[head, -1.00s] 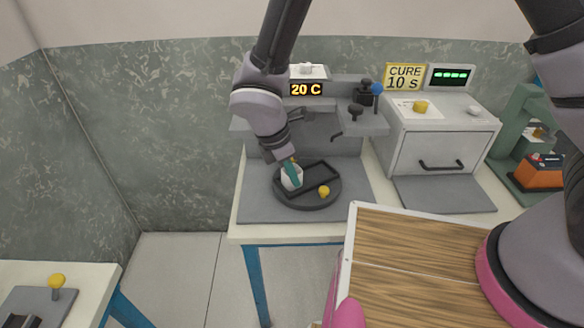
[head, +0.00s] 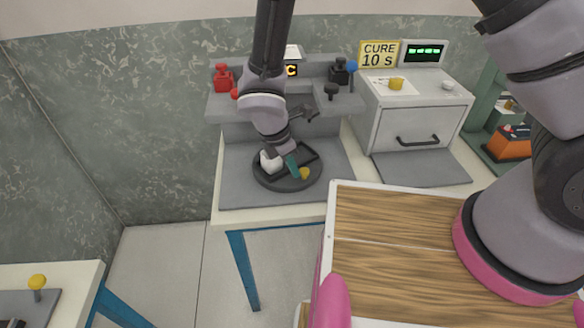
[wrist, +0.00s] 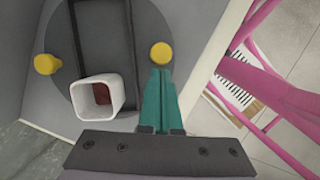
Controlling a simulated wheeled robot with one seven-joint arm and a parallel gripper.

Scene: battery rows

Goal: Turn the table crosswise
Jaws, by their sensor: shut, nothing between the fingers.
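The turntable is a dark round disc (head: 262,181) with a long rectangular recess, lying on the grey bench top. In the wrist view, the disc (wrist: 134,20) shows its recess running up the picture. A white square cup (head: 270,161) with a reddish-brown inside stands at the recess's near end in the wrist view (wrist: 82,98). One yellow knob (head: 305,173) is on the disc's right; it also shows in the wrist view (wrist: 161,54). Another yellow knob (wrist: 46,64) is at the disc's left. My teal gripper (head: 293,172) is shut and empty, its tips (wrist: 160,73) right beside the right-hand knob; contact is unclear.
A grey ledge behind the disc carries a red part (head: 223,77), a black part (head: 341,71) and a lever. A grey oven (head: 418,115) stands at the right. A wood-topped stand (head: 385,212) is in front. A pink-framed thing (wrist: 271,100) lies right of the bench.

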